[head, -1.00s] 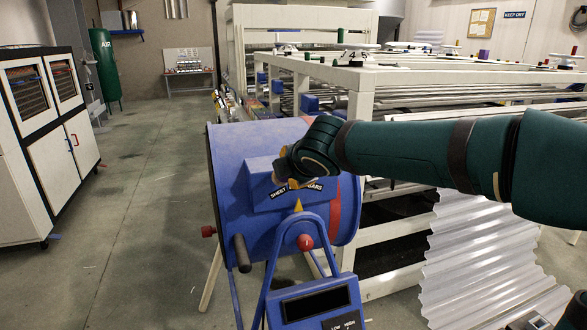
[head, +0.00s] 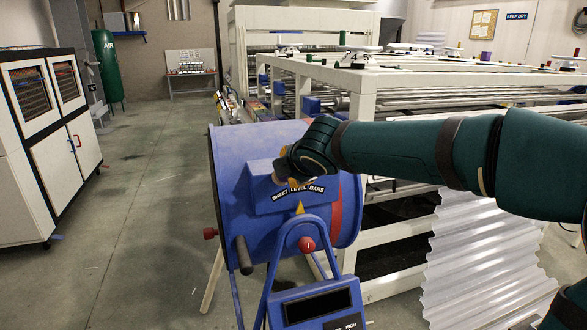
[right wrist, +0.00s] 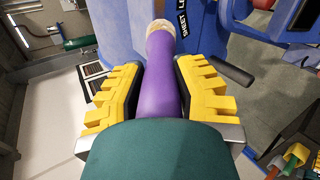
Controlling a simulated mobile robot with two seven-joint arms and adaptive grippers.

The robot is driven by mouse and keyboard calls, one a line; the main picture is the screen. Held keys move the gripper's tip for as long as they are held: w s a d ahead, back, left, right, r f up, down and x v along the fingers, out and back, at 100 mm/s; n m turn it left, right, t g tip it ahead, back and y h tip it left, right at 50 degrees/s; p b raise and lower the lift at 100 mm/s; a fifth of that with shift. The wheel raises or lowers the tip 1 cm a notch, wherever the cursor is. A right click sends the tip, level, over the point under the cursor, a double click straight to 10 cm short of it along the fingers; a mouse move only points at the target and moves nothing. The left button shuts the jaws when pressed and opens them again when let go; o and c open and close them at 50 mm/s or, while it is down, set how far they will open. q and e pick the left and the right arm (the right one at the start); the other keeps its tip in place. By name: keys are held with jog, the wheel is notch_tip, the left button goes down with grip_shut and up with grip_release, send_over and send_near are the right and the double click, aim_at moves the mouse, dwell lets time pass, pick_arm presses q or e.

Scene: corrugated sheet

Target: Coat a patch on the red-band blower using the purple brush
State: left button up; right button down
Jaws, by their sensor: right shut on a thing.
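The blue blower (head: 285,240) with a red band (head: 336,215) around its drum stands in the middle of the head view. My right gripper (head: 285,168) is at the upper face of its raised box, just above the "SHEET LEVEL BARS" label. In the right wrist view, my right gripper (right wrist: 160,88) is shut on the purple brush (right wrist: 162,75), its yellow fingers on both sides of the handle. The pale bristle end (right wrist: 160,28) points at the blue surface; I cannot tell whether it touches. The brush is mostly hidden in the head view. My left gripper is not in view.
A white rack (head: 365,90) stands behind the blower, with corrugated sheets (head: 485,265) leaning at lower right. A blue handle frame and panel (head: 317,305) stand in front. A white cabinet (head: 50,130) is at left; the floor (head: 135,225) between is clear.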

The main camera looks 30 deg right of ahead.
jog(key=d+p, duration=0.1)
jog(key=d, duration=0.1)
jog(key=s+d+p, duration=0.1)
jog(key=d, duration=0.1)
jog(key=shift+a, duration=0.1)
jog(key=shift+w+a+b, duration=0.25)
jog(key=shift+a+b, duration=0.45)
jog(key=shift+a, duration=0.25)
jog(key=shift+w+a+b, duration=0.25)
jog(key=shift+a+b, duration=0.4)
jog(key=shift+a, duration=0.3)
